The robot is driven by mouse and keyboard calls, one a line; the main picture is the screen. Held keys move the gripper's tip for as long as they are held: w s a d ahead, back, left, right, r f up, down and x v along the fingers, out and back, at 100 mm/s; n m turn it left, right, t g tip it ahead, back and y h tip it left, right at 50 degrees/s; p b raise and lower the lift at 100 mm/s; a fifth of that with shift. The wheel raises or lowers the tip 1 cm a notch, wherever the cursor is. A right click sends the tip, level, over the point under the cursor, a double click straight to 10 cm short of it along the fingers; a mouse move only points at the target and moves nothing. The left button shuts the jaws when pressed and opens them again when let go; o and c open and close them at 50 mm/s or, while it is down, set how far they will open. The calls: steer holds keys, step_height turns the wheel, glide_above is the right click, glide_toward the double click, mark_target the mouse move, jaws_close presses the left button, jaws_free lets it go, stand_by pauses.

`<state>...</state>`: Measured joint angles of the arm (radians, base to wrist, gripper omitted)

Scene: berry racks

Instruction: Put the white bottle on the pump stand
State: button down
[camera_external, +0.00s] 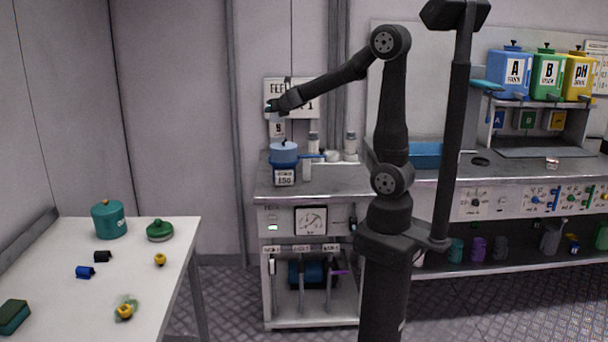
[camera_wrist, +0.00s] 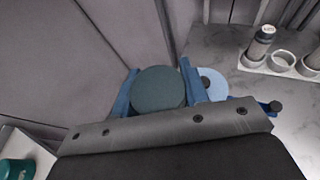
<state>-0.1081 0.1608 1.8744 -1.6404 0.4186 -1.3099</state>
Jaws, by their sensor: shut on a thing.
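My gripper (camera_external: 273,106) is high above the left end of the grey counter. Its two blue fingers (camera_wrist: 158,92) are shut on the white bottle (camera_external: 277,129), whose pale body with a dark mark hangs below the fingers. In the wrist view only a round dark teal top (camera_wrist: 158,88) shows between the fingers. Below it on the counter is a blue lidded pot (camera_external: 284,153) on a small base marked 150 (camera_external: 285,177). A white post with a blue arm (camera_external: 307,171) stands beside it. I cannot tell for sure which part is the pump stand.
A white rack (camera_wrist: 253,66) with ring holders stands right of the pot; a capped bottle (camera_wrist: 262,40) is in one ring, and one ring (camera_wrist: 283,62) looks empty. A blue tray (camera_external: 426,155) lies farther right. A white table (camera_external: 70,265) with small items is at left.

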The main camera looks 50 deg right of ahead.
steer(key=s+d+m+g+h, duration=0.35)
steer(key=s+d, duration=0.55)
steer(key=d, duration=0.5)
steer(key=s+d+m+g+h, duration=0.2)
steer(key=s+d+m+h, duration=0.25)
steer(key=s+d, duration=0.75)
steer(key=s+d+m+g, duration=0.3)
steer(key=s+d+g, duration=0.1)
steer(key=s+d, duration=0.5)
step_height(320, 180, down, 11)
steer(key=a, duration=0.2)
steer(key=w+a+f, duration=0.3)
steer(key=w+f, duration=0.7)
steer(key=f, duration=0.1)
steer(key=shift+w+a, duration=0.15)
steer(key=shift+w, duration=0.25)
